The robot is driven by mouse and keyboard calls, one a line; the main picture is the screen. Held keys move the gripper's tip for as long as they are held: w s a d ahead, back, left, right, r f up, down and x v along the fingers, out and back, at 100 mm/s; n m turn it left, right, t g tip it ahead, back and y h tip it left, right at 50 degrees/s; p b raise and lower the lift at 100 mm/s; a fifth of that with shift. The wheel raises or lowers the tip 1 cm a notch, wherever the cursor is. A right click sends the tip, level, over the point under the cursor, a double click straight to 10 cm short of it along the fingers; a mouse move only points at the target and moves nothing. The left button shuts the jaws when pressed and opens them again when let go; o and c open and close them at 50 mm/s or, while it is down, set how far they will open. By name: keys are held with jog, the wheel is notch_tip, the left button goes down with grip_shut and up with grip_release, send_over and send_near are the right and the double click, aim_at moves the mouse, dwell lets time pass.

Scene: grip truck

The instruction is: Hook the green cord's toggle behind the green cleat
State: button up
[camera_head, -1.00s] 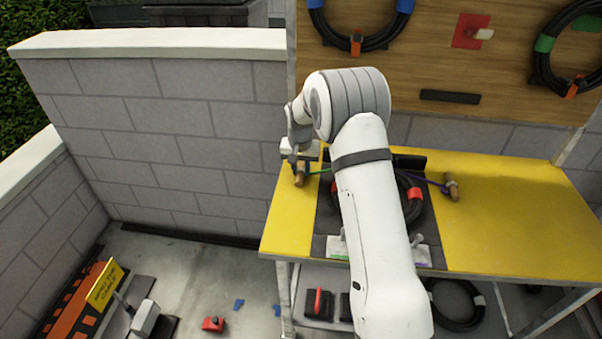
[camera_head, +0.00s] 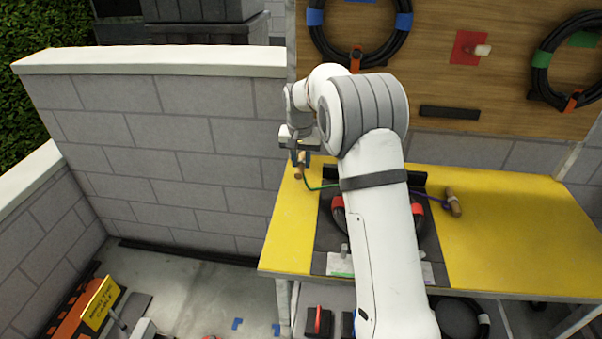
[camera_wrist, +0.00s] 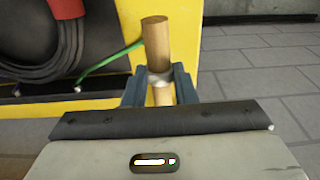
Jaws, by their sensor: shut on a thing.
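My gripper (camera_head: 300,160) is shut on the wooden toggle (camera_head: 299,172) of the green cord, above the left yellow part of the bench. The wrist view shows the toggle (camera_wrist: 156,45) upright between my fingers (camera_wrist: 160,88). The green cord (camera_head: 322,187) sags from the toggle toward the dark middle of the bench, where my arm hides its far end. It also shows in the wrist view (camera_wrist: 110,58). A pale plate with a green strip and a small upright post, seemingly the green cleat (camera_head: 343,264), stands at the bench's front edge, partly behind my arm.
A purple cord (camera_head: 430,198) with its own wooden toggle (camera_head: 454,202) lies to the right. A black cable coil with red bands (camera_head: 338,213) lies mid-bench, mostly behind my arm. A block wall (camera_head: 180,130) stands left. The right yellow bench top (camera_head: 520,230) is mostly clear.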

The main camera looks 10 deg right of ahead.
notch_tip(320, 180, up, 3)
jog(key=shift+f+p, duration=0.2)
jog(key=shift+p, duration=0.35)
jog(key=shift+f, duration=0.1)
jog(key=shift+f+b, duration=0.85)
jog(key=shift+f, duration=0.45)
jog(key=s+d+m+g+b, duration=0.1)
jog(key=s+d+m+b, duration=0.1)
jog(key=s+m, duration=0.7)
jog(key=s+d+m+h+b, duration=0.1)
jog(key=s+d+m+b, duration=0.2)
jog(key=s+m, duration=0.6)
jog(key=shift+s+d+g+b, duration=0.4)
jog(key=shift+s+b, duration=0.2)
jog(key=shift+b, duration=0.7)
